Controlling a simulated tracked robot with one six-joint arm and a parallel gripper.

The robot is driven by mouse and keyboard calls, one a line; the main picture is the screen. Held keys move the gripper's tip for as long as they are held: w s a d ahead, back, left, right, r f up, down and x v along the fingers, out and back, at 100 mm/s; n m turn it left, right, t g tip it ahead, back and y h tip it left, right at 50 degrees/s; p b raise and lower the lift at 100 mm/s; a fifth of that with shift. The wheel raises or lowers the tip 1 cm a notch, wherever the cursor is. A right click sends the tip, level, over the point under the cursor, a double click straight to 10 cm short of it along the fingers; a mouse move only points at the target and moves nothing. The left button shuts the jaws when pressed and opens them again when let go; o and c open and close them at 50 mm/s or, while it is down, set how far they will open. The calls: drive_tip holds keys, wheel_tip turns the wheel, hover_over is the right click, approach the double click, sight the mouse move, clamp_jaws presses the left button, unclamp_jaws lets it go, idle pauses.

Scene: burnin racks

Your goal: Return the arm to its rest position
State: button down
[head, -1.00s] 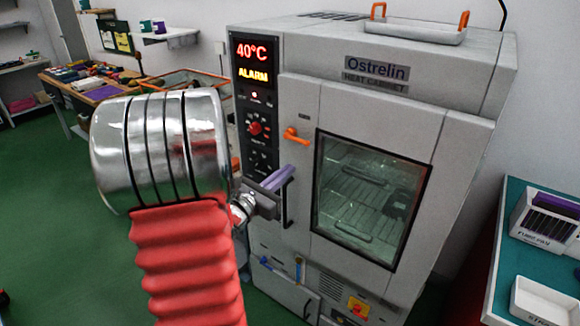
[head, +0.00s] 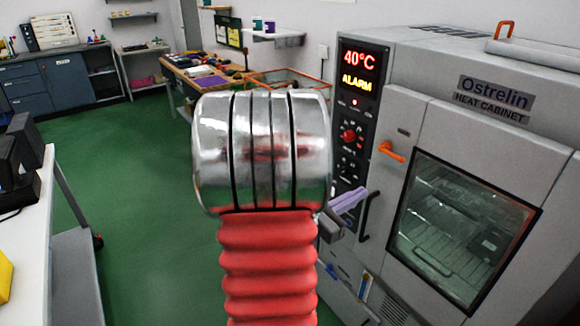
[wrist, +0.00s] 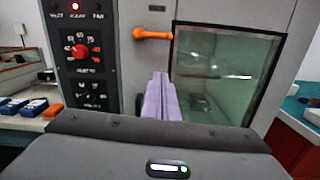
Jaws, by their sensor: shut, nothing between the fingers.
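My gripper (head: 350,203) shows in the head view just right of my silver and red arm, in front of the heat cabinet's left side. Its lilac fingers are shut together with nothing between them. In the wrist view the fingers (wrist: 161,98) point at the cabinet front, below the orange latch (wrist: 152,33). The grey heat cabinet (head: 405,130) fills the right of the head view, its windowed door closed. Its display (head: 358,73) reads 40°C and ALARM in lit letters. My arm hides part of the cabinet's left edge.
A white bench (head: 35,240) with dark equipment stands at the left. A wooden workbench (head: 200,84) with coloured items and an orange-edged frame (head: 290,78) lie behind my arm. Green floor (head: 140,180) between the left bench and my arm is clear.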

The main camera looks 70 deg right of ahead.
idle(0.4)
drive_tip(key=s+a+f+m+g+y, duration=0.1)
drive_tip(key=s+a+f+m+y, duration=0.3)
drive_tip(key=a+f+m+y, duration=0.5)
drive_tip(key=w+a+r+m+t+y, duration=0.2)
drive_tip(key=w+a+m+t+y, duration=0.25)
drive_tip(key=w+a+t, duration=1.35)
drive_tip(key=w+a+r+n, duration=0.1)
drive_tip(key=w+a+r, duration=0.2)
drive_tip(key=a, duration=0.4)
drive_tip(key=w+a+r+n+g+y, duration=0.1)
drive_tip(key=w+a+r, duration=0.2)
drive_tip(key=w+a, duration=0.2)
drive_tip(key=w+a+r+n+y, duration=0.1)
drive_tip(key=w+a+r, duration=0.2)
drive_tip(key=a, duration=0.8)
drive_tip(key=shift+w+a+g, duration=0.25)
drive_tip(key=shift+w+g, duration=0.05)
drive_tip(key=shift+w, duration=0.3)
drive_tip(key=shift+d, duration=0.1)
